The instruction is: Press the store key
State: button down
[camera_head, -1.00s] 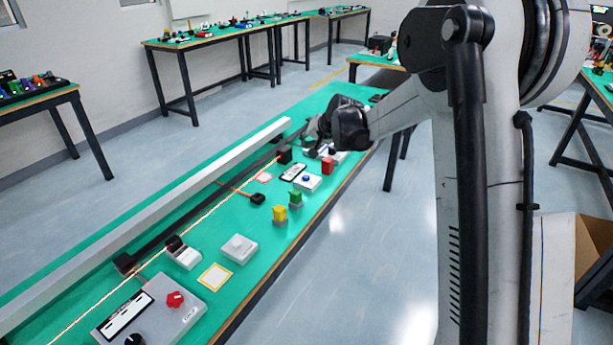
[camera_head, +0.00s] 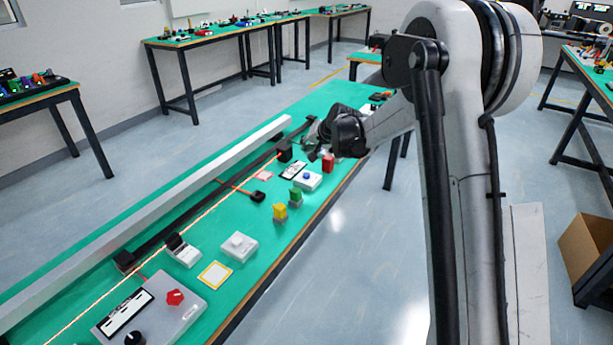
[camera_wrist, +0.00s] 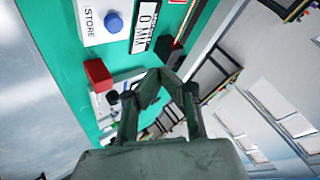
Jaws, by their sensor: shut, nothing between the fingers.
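The store key is a blue round button (camera_wrist: 113,23) on a white box (camera_wrist: 95,33) marked STORE, at the top left of the wrist view. In the head view the white box (camera_head: 309,184) with its blue button (camera_head: 307,176) sits on the green bench, near its right edge. My gripper (camera_head: 311,155) is above the bench just beyond the box, apart from the button. In the wrist view my gripper's fingertips (camera_wrist: 158,77) meet, with nothing between them. The button is not covered in either view.
A red block (camera_head: 328,163) stands close to the store box; it also shows in the wrist view (camera_wrist: 98,74). A display panel (camera_head: 294,170) lies left of the box. Yellow (camera_head: 280,212) and green (camera_head: 295,195) blocks stand nearer. A long grey rail (camera_head: 150,215) runs along the bench.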

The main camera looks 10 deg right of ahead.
aim_at(307, 174)
jog(key=shift+f+b, duration=2.05)
jog(key=shift+f, duration=1.9)
jog(key=shift+f+b, duration=0.4)
jog(key=shift+f+b, duration=0.3)
jog(key=shift+f, duration=0.1)
jog(key=shift+r, duration=0.15)
jog(key=shift+r+p, duration=0.35)
jog(key=shift+r, duration=0.35)
jog(key=shift+r+p, duration=1.2)
jog(key=shift+r, duration=1.3)
